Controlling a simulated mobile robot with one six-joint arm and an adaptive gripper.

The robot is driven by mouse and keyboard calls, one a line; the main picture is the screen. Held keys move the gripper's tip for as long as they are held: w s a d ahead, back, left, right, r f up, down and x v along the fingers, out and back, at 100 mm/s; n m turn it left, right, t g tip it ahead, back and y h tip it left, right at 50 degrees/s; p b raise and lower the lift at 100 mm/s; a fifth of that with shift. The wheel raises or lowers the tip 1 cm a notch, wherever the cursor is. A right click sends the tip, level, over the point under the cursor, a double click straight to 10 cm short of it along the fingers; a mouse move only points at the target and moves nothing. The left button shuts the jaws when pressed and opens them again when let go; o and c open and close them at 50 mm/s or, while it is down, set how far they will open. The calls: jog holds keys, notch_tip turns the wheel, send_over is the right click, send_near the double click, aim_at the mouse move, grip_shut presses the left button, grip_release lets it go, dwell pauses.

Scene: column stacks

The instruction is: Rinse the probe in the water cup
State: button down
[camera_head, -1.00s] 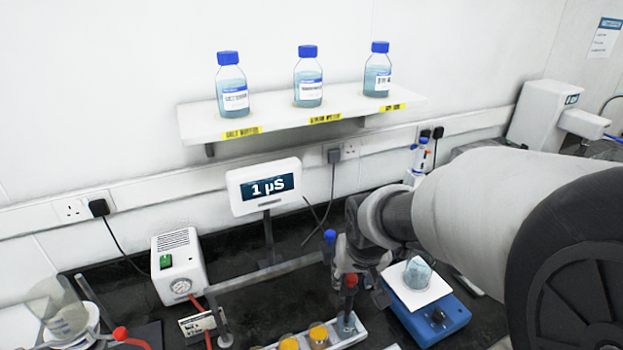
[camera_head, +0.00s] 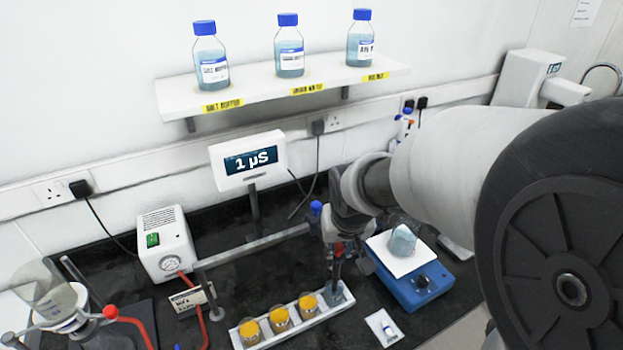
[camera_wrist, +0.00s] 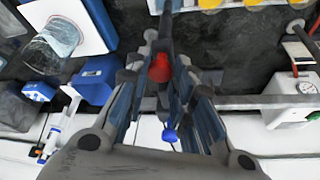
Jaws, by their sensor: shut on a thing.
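My gripper (camera_head: 338,238) is shut on a dark, slim probe with a red top (camera_head: 338,250). The red top also shows between the fingertips in the wrist view (camera_wrist: 159,68). The probe stands about upright over the grey right end (camera_head: 342,293) of a white rack. Its lower tip is hard to make out, so I cannot tell whether it is inside that end piece. A clear beaker (camera_head: 402,242) with pale blue contents stands on a blue stirrer to the right of my gripper. It shows at the upper left in the wrist view (camera_wrist: 58,38). No cup is readably marked as water.
A blue-topped item (camera_head: 316,208) stands by the end of a grey bar (camera_head: 255,245) behind my gripper. The blue stirrer (camera_head: 415,290) is close on the right. A meter (camera_head: 248,160) reads 1 µS.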

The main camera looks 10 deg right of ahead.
jog(key=shift+r, duration=0.1)
dwell(0.3)
notch_tip(320, 180, up, 6)
jog(key=p, duration=0.4)
jog(key=shift+w+r, duration=0.1)
jog(key=c, duration=1.4)
grip_release()
jog(key=v, duration=1.2)
